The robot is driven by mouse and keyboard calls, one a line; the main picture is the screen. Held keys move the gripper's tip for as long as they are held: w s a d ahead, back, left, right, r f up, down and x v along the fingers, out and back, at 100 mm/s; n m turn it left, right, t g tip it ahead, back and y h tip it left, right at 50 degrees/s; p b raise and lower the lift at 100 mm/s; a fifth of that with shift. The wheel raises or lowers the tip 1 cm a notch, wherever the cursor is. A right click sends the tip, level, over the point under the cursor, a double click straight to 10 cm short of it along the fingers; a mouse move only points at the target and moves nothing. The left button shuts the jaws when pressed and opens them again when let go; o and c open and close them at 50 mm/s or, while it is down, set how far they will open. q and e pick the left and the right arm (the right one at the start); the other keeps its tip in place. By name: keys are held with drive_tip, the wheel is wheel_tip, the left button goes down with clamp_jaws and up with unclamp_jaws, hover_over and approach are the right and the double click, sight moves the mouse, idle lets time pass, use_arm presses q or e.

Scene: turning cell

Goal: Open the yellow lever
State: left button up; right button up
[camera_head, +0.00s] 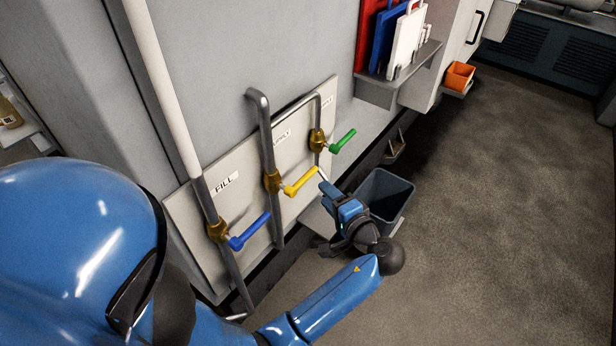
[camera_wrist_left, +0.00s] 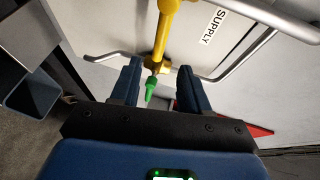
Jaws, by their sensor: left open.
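The yellow lever (camera_head: 300,182) sits on a brass valve (camera_head: 272,181) on the middle pipe and points right, away from the pipe. My left gripper (camera_head: 329,190) is open and empty, just right of the lever's tip in the head view. In the left wrist view, the yellow lever (camera_wrist_left: 165,35) comes down from the top towards the gap between the two open fingers (camera_wrist_left: 158,66). I cannot tell whether its tip is between them. The green lever (camera_wrist_left: 150,88) shows beyond, in the gap. My right gripper is not in view.
A blue lever (camera_head: 250,230) is on the left pipe and a green lever (camera_head: 343,141) on the right one, all before a pale panel (camera_head: 226,207). A grey-blue bin (camera_head: 384,196) stands beyond my gripper. A shelf (camera_head: 400,75) holds boards. The floor at right is clear.

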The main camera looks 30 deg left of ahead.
sight(308, 174)
use_arm(q)
drive_tip(key=shift+p+x, duration=0.85)
drive_tip(key=shift+x, duration=4.45)
drive_tip(key=shift+f, duration=0.1)
clamp_jaws()
